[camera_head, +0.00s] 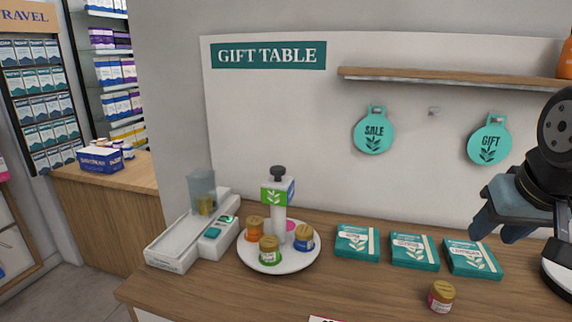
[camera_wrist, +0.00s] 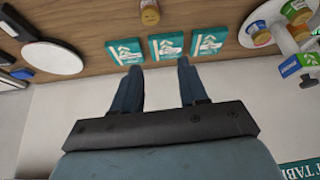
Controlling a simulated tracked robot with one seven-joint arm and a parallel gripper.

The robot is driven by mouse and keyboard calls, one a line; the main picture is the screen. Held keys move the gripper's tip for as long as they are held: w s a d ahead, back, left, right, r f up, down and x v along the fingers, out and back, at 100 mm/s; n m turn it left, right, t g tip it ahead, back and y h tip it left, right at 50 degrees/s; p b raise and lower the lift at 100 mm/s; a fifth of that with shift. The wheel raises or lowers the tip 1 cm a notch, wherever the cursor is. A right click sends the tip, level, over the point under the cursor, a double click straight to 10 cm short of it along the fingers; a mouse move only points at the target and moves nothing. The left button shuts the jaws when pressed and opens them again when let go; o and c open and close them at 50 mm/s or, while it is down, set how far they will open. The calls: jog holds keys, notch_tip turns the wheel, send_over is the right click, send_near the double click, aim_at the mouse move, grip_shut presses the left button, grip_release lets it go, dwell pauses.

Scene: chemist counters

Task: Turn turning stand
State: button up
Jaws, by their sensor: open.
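The turning stand (camera_head: 251,259) is a white round plate with a central post, a green and white sign block and a dark knob on top. An orange jar (camera_head: 255,229), a green jar (camera_head: 270,251) and a blue jar (camera_head: 303,238) stand on it around the post; a pink patch shows beside the post. The stand also shows at the top right of the wrist view (camera_wrist: 262,38), partly cut off. My gripper (camera_head: 487,226) is at the right of the head view, well away from the stand and above the counter. Its fingers (camera_wrist: 158,68) are open and empty.
Three teal boxes (camera_head: 357,241) lie right of the stand, and a gold-lidded jar (camera_head: 441,296) stands in front of them. A white device (camera_head: 193,240) sits close on the stand's left. A shelf (camera_head: 450,78) and two teal tags (camera_head: 374,132) are on the wall behind.

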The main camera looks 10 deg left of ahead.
jog(key=shift+o, duration=0.8)
jog(key=o, duration=0.4)
jog(key=shift+n+y, duration=0.4)
jog(key=shift+n, duration=0.5)
jog(key=w+a+r, duration=0.1)
jog(key=w, duration=0.1)
jog(key=w+a+r, duration=0.3)
jog(key=w+a, duration=0.1)
jog(key=shift+w+r, duration=0.2)
jog(key=shift+c, duration=0.2)
notch_tip(320, 180, up, 4)
jog(key=n+g+y, duration=0.2)
jog(key=n, duration=0.4)
send_over(278, 168)
jog(key=s+d, duration=0.3)
jog(key=s, duration=0.1)
jog(key=x, duration=1.2)
jog(key=shift+f, duration=0.25)
grip_shut()
